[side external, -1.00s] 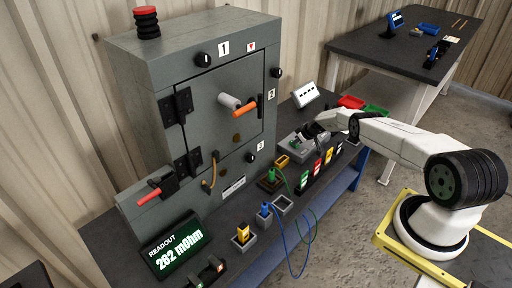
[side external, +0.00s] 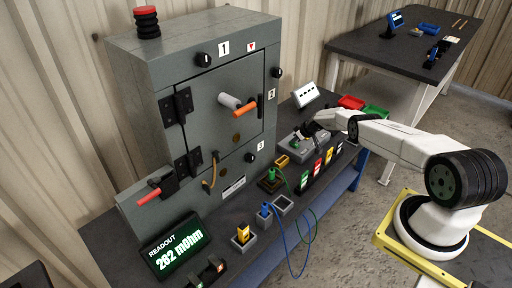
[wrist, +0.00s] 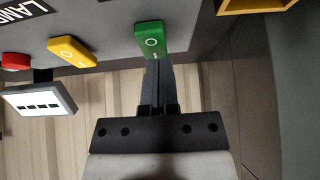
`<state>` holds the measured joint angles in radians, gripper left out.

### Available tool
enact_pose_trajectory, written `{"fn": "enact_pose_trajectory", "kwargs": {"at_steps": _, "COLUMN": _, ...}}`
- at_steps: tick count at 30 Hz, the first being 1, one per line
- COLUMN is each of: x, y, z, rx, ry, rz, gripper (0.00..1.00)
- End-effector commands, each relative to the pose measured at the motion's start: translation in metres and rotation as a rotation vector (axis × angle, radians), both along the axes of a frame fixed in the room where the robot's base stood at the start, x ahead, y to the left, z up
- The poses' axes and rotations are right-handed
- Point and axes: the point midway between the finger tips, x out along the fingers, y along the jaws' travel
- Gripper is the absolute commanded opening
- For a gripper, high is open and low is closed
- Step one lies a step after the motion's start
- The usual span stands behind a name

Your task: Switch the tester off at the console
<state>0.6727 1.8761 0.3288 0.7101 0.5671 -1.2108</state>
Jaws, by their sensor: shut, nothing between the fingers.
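The grey console (side external: 291,155) stands on the bench to the right of the cabinet, partly hidden by my gripper in the side view. In the wrist view its top carries a green rocker (wrist: 150,38), a yellow rocker (wrist: 72,51) and a red one (wrist: 16,61). The green rocker has a circle mark and a bar mark. My gripper (wrist: 157,72) is shut and empty, its fingertips at the bar-marked end of the green rocker; whether they touch it I cannot tell. The readout (side external: 177,250) is lit and shows 282 mOhm.
The large grey cabinet (side external: 205,75) stands left of the console. Blue and green leads (side external: 290,262) hang near the bench's front edge. A white panel (side external: 304,95) stands behind the console.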

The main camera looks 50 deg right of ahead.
Motion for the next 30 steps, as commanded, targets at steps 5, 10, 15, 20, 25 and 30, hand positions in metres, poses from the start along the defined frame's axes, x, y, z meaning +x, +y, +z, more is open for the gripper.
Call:
{"fn": "enact_pose_trajectory", "kwargs": {"at_steps": 5, "x": 0.0, "y": -0.001, "z": 0.006, "rx": 0.0, "ry": -0.001, "rz": 0.0, "gripper": 0.0}}
{"fn": "enact_pose_trajectory", "kwargs": {"at_steps": 10, "x": -0.001, "y": -0.001, "z": 0.011, "rx": 0.001, "ry": 0.0, "rz": -0.001, "gripper": 0.0}}
{"fn": "enact_pose_trajectory", "kwargs": {"at_steps": 15, "x": -0.003, "y": 0.0, "z": 0.016, "rx": 0.0, "ry": 0.001, "rz": -0.001, "gripper": 0.0}}
{"fn": "enact_pose_trajectory", "kwargs": {"at_steps": 20, "x": -0.005, "y": 0.0, "z": 0.025, "rx": -0.002, "ry": 0.001, "rz": -0.001, "gripper": 0.0}}
{"fn": "enact_pose_trajectory", "kwargs": {"at_steps": 25, "x": -0.007, "y": 0.0, "z": 0.036, "rx": 0.0, "ry": 0.001, "rz": -0.001, "gripper": 0.0}}
{"fn": "enact_pose_trajectory", "kwargs": {"at_steps": 30, "x": -0.014, "y": 0.0, "z": 0.041, "rx": 0.0, "ry": 0.001, "rz": -0.001, "gripper": 0.0}}
